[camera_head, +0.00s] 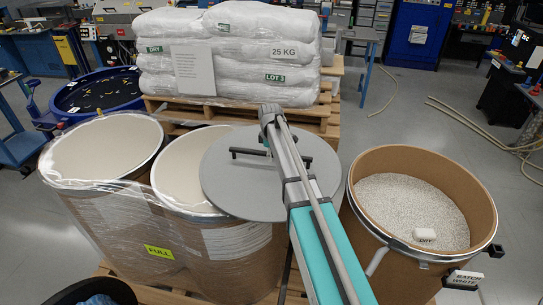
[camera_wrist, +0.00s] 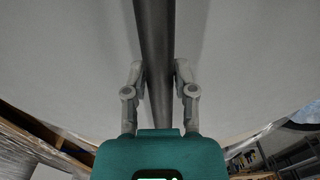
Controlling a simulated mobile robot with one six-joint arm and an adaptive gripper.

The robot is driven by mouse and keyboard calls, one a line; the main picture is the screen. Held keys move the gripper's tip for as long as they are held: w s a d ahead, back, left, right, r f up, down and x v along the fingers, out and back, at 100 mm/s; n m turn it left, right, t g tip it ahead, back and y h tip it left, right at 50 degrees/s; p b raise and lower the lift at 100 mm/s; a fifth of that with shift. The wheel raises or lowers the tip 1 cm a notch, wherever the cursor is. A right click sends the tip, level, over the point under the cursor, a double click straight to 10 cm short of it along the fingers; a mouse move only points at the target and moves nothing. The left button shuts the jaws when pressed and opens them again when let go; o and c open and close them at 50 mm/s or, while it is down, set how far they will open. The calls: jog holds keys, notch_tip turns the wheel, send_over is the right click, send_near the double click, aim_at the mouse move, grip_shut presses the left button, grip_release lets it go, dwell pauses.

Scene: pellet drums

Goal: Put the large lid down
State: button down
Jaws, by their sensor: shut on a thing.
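The large lid (camera_head: 232,185) is a flat grey disc with a dark bar handle (camera_head: 247,152) across its top. In the head view it overlaps the right part of the middle drum (camera_head: 182,172); I cannot tell its exact height. In the wrist view my gripper (camera_wrist: 159,72) is shut on the dark handle (camera_wrist: 155,35), one finger on each side, with the grey lid face (camera_wrist: 70,60) behind. In the head view my arm hides most of the gripper and part of the lid. The open drum (camera_head: 365,222) at right holds white pellets (camera_head: 400,205).
A left drum (camera_head: 100,145) is wrapped in film with the middle one; a yellow FULL label (camera_head: 159,252) is on the wrap. A small white block (camera_head: 425,235) lies on the pellets. White sacks (camera_head: 235,60) stand on a pallet (camera_head: 240,113) behind.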

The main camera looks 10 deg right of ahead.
jog(key=shift+f, duration=0.55)
jog(key=shift+b, duration=0.35)
jog(key=shift+c, duration=2.1)
grip_release()
jog(key=shift+r, duration=0.15)
notch_tip(320, 180, up, 12)
jog(key=p, duration=1.2)
jog(key=shift+s, duration=0.1)
jog(key=s+m, duration=1.3)
jog(key=s, duration=1.5)
jog(key=shift+d, duration=0.35)
